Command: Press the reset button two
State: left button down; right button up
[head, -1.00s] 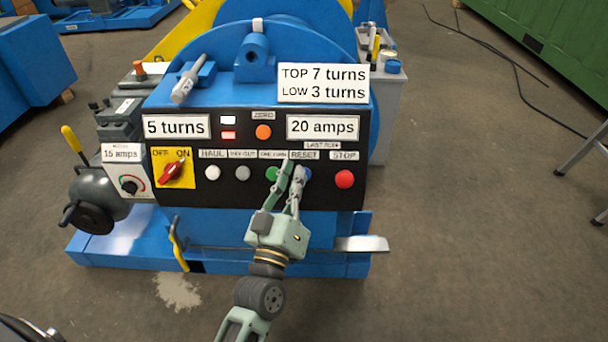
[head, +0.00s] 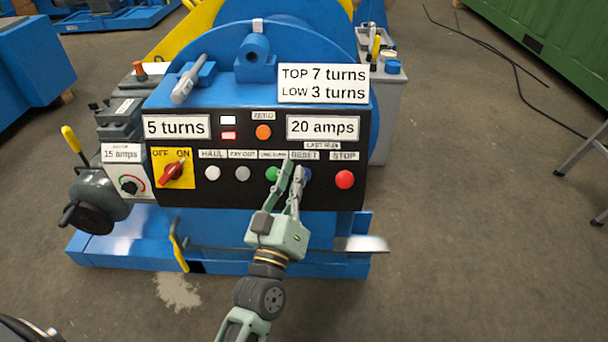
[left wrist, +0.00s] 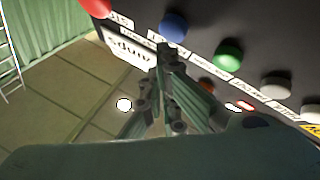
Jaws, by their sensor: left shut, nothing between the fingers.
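The blue reset button (head: 307,174) is on the black control panel (head: 325,197), under a RESET label (head: 304,155), between the green button (head: 271,174) and the red STOP button (head: 345,179). My left gripper (head: 297,168) is shut and empty, its fingertips in front of the panel at the blue button and partly hiding it. In the left wrist view the panel appears upside down. There the fingertips (left wrist: 163,48) lie just below the blue button (left wrist: 173,27) in the picture; whether they touch it I cannot tell. My right gripper is not in view.
Two pale buttons sit left of the green one, then a red OFF/ON switch (head: 172,173) on a yellow plate. An orange button (head: 263,132) sits under a ZERO label. Displays read 5 turns and 20 amps. A grey bar (head: 362,245) juts out at the base's lower right.

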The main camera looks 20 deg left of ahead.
pick_arm(q)
jog(key=shift+w, duration=0.15)
jog(key=shift+w+a+f, duration=0.1)
jog(key=shift+w+f, duration=0.1)
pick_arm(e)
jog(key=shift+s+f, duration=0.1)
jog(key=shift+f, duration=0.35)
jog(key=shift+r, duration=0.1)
